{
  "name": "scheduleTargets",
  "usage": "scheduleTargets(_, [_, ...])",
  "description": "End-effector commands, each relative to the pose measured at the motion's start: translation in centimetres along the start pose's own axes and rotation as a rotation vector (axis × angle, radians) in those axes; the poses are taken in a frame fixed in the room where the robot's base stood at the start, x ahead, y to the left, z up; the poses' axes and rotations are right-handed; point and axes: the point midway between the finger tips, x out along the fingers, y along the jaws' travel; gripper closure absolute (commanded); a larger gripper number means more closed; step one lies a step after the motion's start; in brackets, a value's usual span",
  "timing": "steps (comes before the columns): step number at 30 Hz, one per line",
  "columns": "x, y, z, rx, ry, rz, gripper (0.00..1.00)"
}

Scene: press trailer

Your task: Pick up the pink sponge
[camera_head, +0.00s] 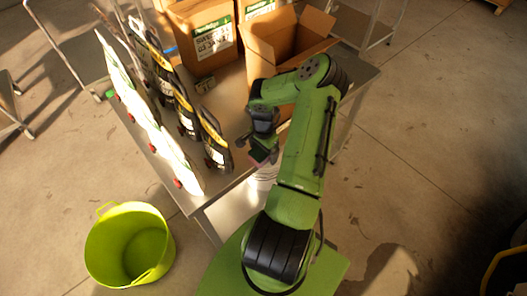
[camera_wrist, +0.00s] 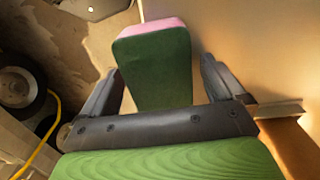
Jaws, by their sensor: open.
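The sponge (camera_wrist: 152,60) shows in the wrist view as a tapered block with a dark green face and a pink strip along its far end. My gripper (camera_wrist: 160,66) is open, with one finger on each side of the sponge. A gap shows between the sponge and the right finger; the left finger is closer, and contact there cannot be told. In the head view my gripper (camera_head: 261,149) points down at the near right edge of the metal table (camera_head: 226,98). Only a small dark and pinkish bit of the sponge (camera_head: 259,163) shows there.
Several bottles (camera_head: 185,112) and white pouches (camera_head: 178,160) stand along the table's left side. An open cardboard box (camera_head: 283,42) and a closed labelled box (camera_head: 203,36) stand at the back. A yellow-green tub (camera_head: 130,246) is on the floor. The floor at right is largely clear.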

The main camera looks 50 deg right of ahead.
Motion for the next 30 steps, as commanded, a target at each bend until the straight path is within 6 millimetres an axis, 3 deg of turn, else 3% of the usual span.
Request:
scheduleTargets(7, [0.4, 0.0, 0.0, -0.001, 0.001, 0.0, 0.04])
scheduleTargets(18, [0.4, 0.0, 0.0, -0.001, 0.0, 0.0, 0.59])
scheduleTargets(26, [0.2, 0.0, 0.0, -0.001, 0.001, -0.001, 0.59])
scheduleTargets(30, [-1.4, -0.1, -0.1, -0.002, 0.004, -0.002, 0.59])
